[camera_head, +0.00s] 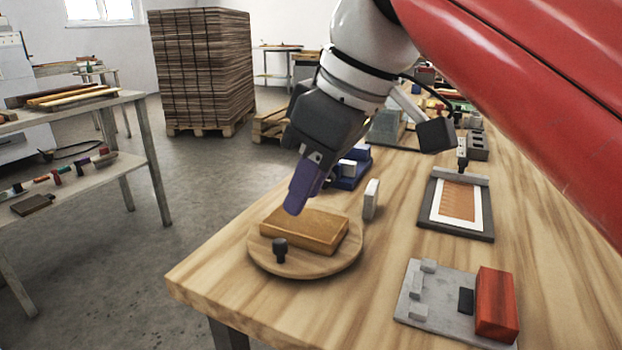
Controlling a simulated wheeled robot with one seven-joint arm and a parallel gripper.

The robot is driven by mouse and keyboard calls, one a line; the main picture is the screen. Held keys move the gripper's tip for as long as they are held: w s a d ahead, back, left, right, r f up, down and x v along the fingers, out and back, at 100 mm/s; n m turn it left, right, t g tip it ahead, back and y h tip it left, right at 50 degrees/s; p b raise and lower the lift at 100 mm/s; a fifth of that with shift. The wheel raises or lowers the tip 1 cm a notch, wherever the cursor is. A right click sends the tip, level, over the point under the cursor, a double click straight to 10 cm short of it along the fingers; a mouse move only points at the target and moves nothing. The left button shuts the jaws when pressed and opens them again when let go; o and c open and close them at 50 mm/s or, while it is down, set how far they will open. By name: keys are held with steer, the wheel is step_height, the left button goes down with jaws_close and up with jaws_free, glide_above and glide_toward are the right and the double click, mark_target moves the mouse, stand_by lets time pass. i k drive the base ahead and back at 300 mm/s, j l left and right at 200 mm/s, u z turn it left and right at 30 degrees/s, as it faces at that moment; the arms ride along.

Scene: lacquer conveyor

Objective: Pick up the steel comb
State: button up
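My gripper (297,207) has purple fingers and points down over a brown wooden block (310,233). The block lies on a round wooden board (342,262) with a small dark knob (280,249) at its front. The fingers overlap in this view, so their opening and any thin thing between them cannot be made out. A small light grey plate (371,199) stands upright on the table just right of the board, apart from the fingers. It may be the steel comb, but no teeth can be made out.
The wooden table (215,270) has a free front left corner. A dark frame with a patterned sheet (460,208) lies to the right. A grey plate with blocks (432,325) and a red block (496,303) is nearer. A blue holder (348,170) stands behind the gripper.

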mark_target(371, 197)
steer(key=k, duration=1)
